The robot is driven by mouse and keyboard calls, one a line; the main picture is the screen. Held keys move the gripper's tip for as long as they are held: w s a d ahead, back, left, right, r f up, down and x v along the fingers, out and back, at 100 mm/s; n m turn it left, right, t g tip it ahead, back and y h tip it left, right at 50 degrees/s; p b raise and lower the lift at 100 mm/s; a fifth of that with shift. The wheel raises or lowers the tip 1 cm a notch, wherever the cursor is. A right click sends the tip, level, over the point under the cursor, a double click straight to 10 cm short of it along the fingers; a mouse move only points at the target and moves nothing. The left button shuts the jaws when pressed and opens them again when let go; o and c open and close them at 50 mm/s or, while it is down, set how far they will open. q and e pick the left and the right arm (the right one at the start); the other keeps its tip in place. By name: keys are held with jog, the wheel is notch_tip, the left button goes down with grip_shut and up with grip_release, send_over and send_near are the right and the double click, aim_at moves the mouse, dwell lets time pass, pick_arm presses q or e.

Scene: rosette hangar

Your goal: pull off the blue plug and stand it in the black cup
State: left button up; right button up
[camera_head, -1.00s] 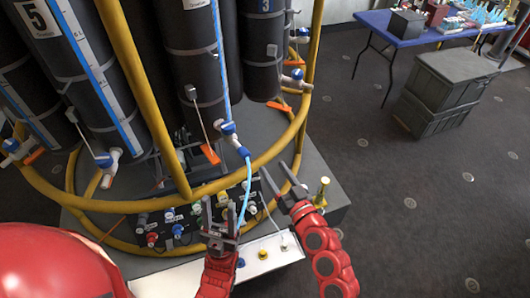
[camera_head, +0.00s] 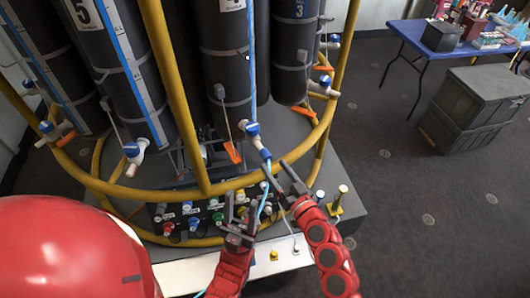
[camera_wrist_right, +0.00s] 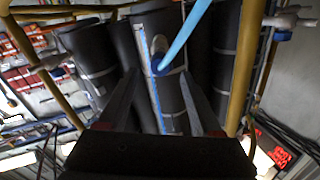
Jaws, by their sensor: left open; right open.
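A light blue hose (camera_head: 267,190) hangs from a blue fitting (camera_head: 265,154) below a blue-and-white valve (camera_head: 253,130) on a dark cylinder. Blue fittings (camera_head: 193,223) also show on the black front panel, and I cannot tell which blue piece is the plug. My right gripper (camera_head: 275,168) is open and empty, its tips close to the hose just below the blue fitting. In the right wrist view the hose ends at a blue-and-white piece (camera_wrist_right: 158,62) beyond the open fingers. My left gripper (camera_head: 241,201) is open in front of the panel, left of the hose. I cannot make out a black cup.
A yellow tubular ring (camera_head: 225,187) and yellow posts (camera_head: 176,95) surround the tall dark cylinders. A white ledge (camera_head: 183,277) holds a yellow piece (camera_head: 274,254). A yellow fitting (camera_head: 338,203) stands at the platform's right corner. Grey crates (camera_head: 475,108) and a blue table (camera_head: 415,38) stand farther right.

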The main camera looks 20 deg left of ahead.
aim_at(268, 160)
jog(key=b+x, duration=0.1)
jog(key=x, duration=0.2)
jog(key=shift+w+a+f, duration=0.1)
jog(key=shift+a+f, duration=0.05)
jog(key=shift+w+a+b, duration=0.3)
jog(key=shift+w+a, duration=0.15)
jog(key=shift+a, duration=0.1)
jog(key=shift+b, duration=0.6)
dwell(0.6)
grip_shut()
dwell(0.4)
jog(key=shift+s+d, duration=0.1)
jog(key=shift+d, duration=0.05)
dwell(1.1)
jog(key=shift+s+d, duration=0.25)
jog(key=shift+b+v, duration=0.95)
jog(key=shift+v, duration=1.55)
